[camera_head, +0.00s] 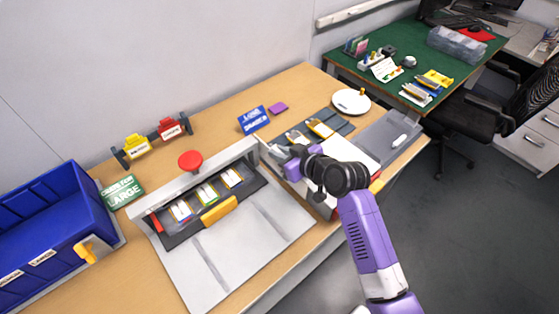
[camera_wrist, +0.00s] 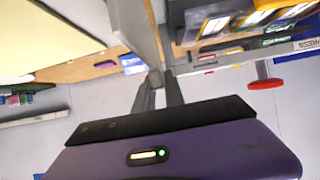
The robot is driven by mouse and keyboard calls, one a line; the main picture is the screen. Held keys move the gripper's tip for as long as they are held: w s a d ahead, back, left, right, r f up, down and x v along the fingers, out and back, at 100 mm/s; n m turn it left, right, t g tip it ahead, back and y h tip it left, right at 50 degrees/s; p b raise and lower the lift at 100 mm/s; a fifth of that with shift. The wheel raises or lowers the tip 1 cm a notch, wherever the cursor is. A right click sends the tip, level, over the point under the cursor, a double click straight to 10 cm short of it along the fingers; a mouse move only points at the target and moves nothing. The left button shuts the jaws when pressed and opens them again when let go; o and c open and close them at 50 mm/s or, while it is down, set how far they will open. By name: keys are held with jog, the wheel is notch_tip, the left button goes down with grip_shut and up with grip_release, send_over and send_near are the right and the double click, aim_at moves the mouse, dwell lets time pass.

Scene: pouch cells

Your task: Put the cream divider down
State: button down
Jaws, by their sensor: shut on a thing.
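My gripper (camera_head: 272,152) is at the right end of the press-like fixture (camera_head: 197,180), beside its light frame. It is shut, and its two fingers (camera_wrist: 158,92) show in the wrist view. A thin pale strip (camera_wrist: 138,30) runs up from the fingertips there; it looks like the cream divider, seen nearly edge-on and in shade. In the head view the divider is mostly hidden by my wrist, so I cannot tell whether it touches the table.
The fixture holds several pouch cells and has a red knob (camera_head: 190,160). A blue bin (camera_head: 50,225) stands at left. Dark mats with yellow-marked cells (camera_head: 320,128), a white round dish (camera_head: 351,101) and a grey tray (camera_head: 385,140) lie to the right on the wooden table (camera_head: 285,88).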

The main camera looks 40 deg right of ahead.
aim_at(305, 182)
jog(key=shift+f, duration=1.95)
jog(key=shift+f, duration=0.1)
jog(key=c, duration=1.4)
grip_release()
jog(key=shift+r, duration=0.25)
jog(key=b+v, duration=0.1)
jog(key=v, duration=1.1)
